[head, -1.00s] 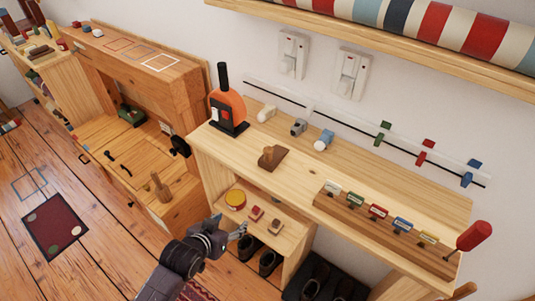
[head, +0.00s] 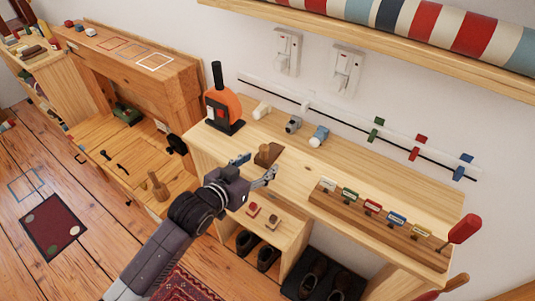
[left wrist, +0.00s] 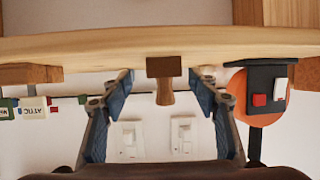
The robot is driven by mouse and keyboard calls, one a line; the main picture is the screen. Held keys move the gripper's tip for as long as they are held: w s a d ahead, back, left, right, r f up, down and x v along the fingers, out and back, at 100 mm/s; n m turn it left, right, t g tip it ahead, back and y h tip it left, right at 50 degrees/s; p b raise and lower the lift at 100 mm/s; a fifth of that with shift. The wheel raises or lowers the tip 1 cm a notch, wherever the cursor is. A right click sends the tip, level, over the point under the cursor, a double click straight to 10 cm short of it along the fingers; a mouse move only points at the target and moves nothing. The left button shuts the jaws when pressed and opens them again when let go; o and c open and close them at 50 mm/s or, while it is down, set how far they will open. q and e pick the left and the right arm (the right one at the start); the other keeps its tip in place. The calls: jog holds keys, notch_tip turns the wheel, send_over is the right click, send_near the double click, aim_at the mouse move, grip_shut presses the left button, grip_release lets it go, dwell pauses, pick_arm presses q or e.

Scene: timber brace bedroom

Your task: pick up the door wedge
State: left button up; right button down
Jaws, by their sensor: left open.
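The door wedge is a dark brown wooden block with a lighter knob handle (head: 268,154). It sits on the upper shelf top (head: 345,182), and my gripper partly covers it in the head view. My left gripper (head: 255,167) is open and empty, at the shelf's front edge just before the wedge. In the left wrist view the scene is upside down; the wedge (left wrist: 164,67) shows between the two blue-padded fingers (left wrist: 161,88). I cannot tell whether a finger touches it. My right gripper is not in view.
An orange and black device (head: 223,108) stands left of the wedge. Small fittings (head: 293,124) lie behind it. A labelled block of coloured tags (head: 373,207) and a red handle (head: 465,229) are to the right. Shoes (head: 268,257) stand below.

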aim_at(262, 158)
pick_arm(q)
jog(key=x, duration=0.4)
jog(key=shift+w+a+r+p, duration=0.2)
jog(key=shift+r+p, duration=0.1)
jog(key=shift+p, duration=0.1)
jog(key=shift+w+d+f, duration=0.25)
jog(key=shift+w, duration=0.2)
jog(key=c, duration=1.3)
